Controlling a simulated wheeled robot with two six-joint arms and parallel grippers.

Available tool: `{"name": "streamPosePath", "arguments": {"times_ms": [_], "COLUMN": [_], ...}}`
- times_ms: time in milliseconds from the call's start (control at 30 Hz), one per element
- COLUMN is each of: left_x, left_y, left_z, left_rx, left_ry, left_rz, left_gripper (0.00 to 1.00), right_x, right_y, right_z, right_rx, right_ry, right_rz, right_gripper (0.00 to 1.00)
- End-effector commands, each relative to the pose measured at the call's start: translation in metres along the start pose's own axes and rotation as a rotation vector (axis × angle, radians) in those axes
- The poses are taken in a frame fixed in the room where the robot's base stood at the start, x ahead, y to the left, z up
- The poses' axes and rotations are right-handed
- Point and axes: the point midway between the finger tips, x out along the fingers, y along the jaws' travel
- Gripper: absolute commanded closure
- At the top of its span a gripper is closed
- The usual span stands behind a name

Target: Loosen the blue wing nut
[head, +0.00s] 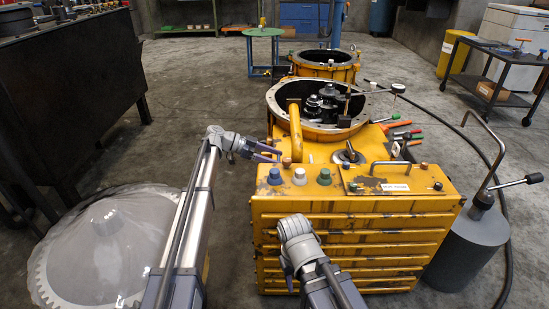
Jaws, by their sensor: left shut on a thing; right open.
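A round blue knob (274,176) sits at the left end of the top of the yellow transmission housing (350,230). It is the only blue fastener I make out on the housing; whether it has wings is too small to tell. My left gripper (275,155) is just above and behind the knob in the picture, at the housing's left edge. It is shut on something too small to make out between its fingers. My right gripper (289,276) is open and low, in front of the housing's ribbed front face, apart from the knob.
A white knob (299,176) and a green knob (324,176) stand beside the blue one. A bent yellow pipe (296,132) rises behind them. An open round bell (318,105) holds dark gears. A grey canister (467,248) stands right, a large grey disc (105,245) left.

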Motion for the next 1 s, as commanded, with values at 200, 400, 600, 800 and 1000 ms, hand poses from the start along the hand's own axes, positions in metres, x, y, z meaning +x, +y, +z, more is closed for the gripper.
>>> {"name": "streamPosePath", "arguments": {"times_ms": [200, 400, 600, 800, 1000], "left_x": [-0.0002, -0.0003, -0.0002, 0.0, 0.0006], "left_y": [0.0, 0.0, 0.0023, 0.0067, 0.0098], "left_z": [0.0001, 0.0002, 0.0002, 0.0001, -0.0001], "left_rx": [0.0, 0.0, -0.009, -0.048, -0.107], "left_ry": [0.0, 0.0, 0.0, 0.0, -0.001], "left_rz": [0.0, 0.0, -0.023, -0.12, -0.264], "left_gripper": [0.66, 0.86, 0.86, 0.86, 0.86], "right_x": [0.0, 0.0, 0.0, 0.0, 0.0], "right_y": [0.0, 0.0, 0.0, 0.0, 0.0], "right_z": [0.0, 0.0, 0.0, 0.0, 0.0], "right_rx": [0.0, 0.0, 0.0, 0.0, 0.0], "right_ry": [0.0, 0.0, 0.0, 0.0, 0.0], "right_rz": [0.0, 0.0, 0.0, 0.0, 0.0], "right_gripper": [0.5, 0.5, 0.5, 0.5, 0.5]}}
